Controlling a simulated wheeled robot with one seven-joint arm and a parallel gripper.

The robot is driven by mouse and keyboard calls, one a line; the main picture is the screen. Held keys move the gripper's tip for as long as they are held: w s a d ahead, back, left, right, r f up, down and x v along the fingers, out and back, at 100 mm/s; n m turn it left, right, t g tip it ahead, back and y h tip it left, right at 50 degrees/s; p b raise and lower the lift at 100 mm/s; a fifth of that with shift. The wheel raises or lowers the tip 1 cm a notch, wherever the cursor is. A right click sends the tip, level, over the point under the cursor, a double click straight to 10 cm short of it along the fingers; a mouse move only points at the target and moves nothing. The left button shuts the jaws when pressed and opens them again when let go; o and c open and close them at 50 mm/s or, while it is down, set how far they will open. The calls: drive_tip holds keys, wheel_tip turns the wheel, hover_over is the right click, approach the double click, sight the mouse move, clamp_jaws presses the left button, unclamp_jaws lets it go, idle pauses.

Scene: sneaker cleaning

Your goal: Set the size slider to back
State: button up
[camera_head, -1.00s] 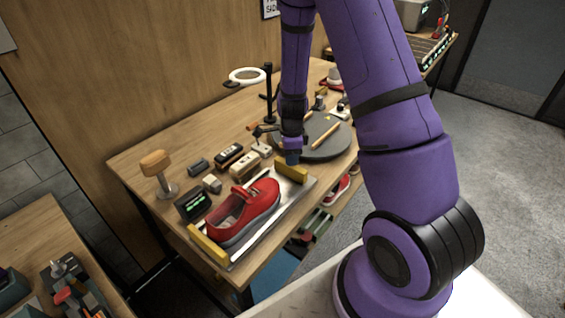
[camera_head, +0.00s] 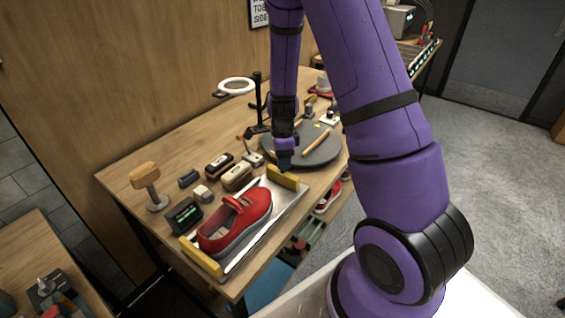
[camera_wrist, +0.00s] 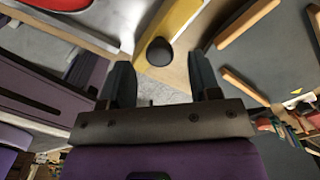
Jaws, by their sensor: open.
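A metal tray (camera_head: 293,200) on the bench holds a red sneaker (camera_head: 236,222) between two yellow end blocks. The far yellow block (camera_head: 283,178) lies just below my gripper (camera_head: 285,165). I take this block to be the size slider. In the wrist view, the yellow block (camera_wrist: 181,17) has a round black knob (camera_wrist: 159,51) at its end. My gripper (camera_wrist: 160,70) is open, with its fingers on either side of the knob. I cannot tell whether they touch it. The near yellow block (camera_head: 202,257) is at the sneaker's other end.
A round dark turntable (camera_head: 325,150) with wooden sticks lies beyond the tray. Brushes (camera_head: 237,176), a small dark display (camera_head: 184,216) and a wooden-topped stand (camera_head: 146,178) line the left. A ring lamp (camera_head: 236,86) stands at the back.

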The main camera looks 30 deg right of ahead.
wheel_tip(320, 180, up, 9)
drive_tip(key=shift+f, duration=0.2)
idle(0.4)
drive_tip(key=s+a+r+n+t, duration=0.1)
drive_tip(key=s+a+r+n, duration=0.1)
drive_tip(key=s+r+n, duration=0.3)
drive_tip(key=s+a+r+n+t+y, duration=0.1)
drive_tip(key=a+r+n, duration=0.15)
drive_tip(key=r, duration=0.45)
drive_tip(key=s+a+r+n+t, duration=0.1)
drive_tip(key=s+a+r+n, duration=0.1)
drive_tip(key=s+r+n, duration=0.3)
drive_tip(key=s+a+r+n+t, duration=0.1)
drive_tip(key=s+r+n, duration=0.3)
drive_tip(key=s, duration=0.3)
drive_tip(key=s+a+r+n+t+h, duration=0.1)
drive_tip(key=s+r+n, duration=0.4)
drive_tip(key=s+n, duration=0.1)
drive_tip(key=shift+s+a+r, duration=0.25)
drive_tip(key=shift+s+a, duration=0.15)
drive_tip(key=shift+s, duration=0.15)
